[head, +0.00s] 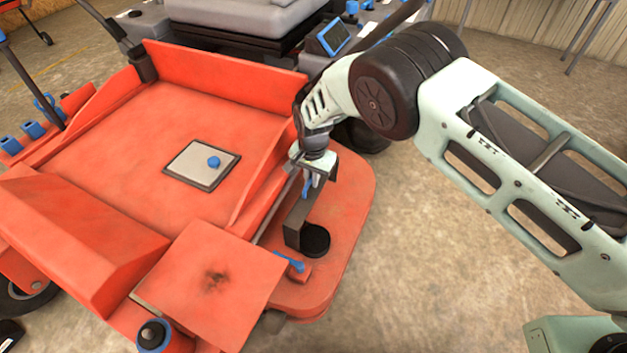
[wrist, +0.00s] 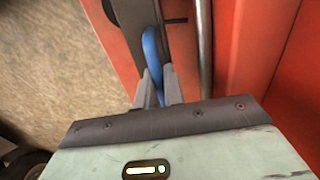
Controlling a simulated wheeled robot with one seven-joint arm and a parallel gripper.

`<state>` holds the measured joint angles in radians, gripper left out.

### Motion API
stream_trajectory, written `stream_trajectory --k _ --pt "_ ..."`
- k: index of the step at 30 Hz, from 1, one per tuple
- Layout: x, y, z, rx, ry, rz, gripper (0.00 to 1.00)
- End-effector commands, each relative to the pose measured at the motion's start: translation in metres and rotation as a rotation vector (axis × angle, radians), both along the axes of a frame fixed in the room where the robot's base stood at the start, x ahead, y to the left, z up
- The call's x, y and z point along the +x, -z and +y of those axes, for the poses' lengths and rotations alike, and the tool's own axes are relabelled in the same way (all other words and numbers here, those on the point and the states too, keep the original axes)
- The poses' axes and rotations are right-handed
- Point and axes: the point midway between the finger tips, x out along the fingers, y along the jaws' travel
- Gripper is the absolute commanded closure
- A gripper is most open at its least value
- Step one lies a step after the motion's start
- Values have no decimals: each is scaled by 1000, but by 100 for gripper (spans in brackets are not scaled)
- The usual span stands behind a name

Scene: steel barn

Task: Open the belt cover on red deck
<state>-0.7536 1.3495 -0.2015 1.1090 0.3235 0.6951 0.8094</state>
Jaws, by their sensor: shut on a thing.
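The red deck (head: 345,225) shows in the head view, with a dark grey cover (head: 296,222) at its right side, beside a black round part (head: 314,241). I take this to be the belt cover. It looks raised on edge, though its exact angle is hard to tell. A blue handle (wrist: 151,45) is on it. My gripper (wrist: 158,88) is shut on this handle, with a finger on each side. In the head view my gripper (head: 308,187) is above the deck, and it partly hides the handle and the cover's upper end.
A grey plate with a blue knob (head: 214,162) lies on the red floor pan to the left. A red raised panel (head: 212,285) and a blue lever (head: 289,261) are near the deck's front. A metal rod (wrist: 204,45) runs close beside the handle. Open ground lies to the right.

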Motion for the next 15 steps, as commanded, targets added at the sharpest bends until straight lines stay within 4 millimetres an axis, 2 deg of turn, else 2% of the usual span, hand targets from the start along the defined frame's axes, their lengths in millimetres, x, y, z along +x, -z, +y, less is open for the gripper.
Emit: stream_trajectory --k 15 --pt "0 1 5 1 0 4 100"
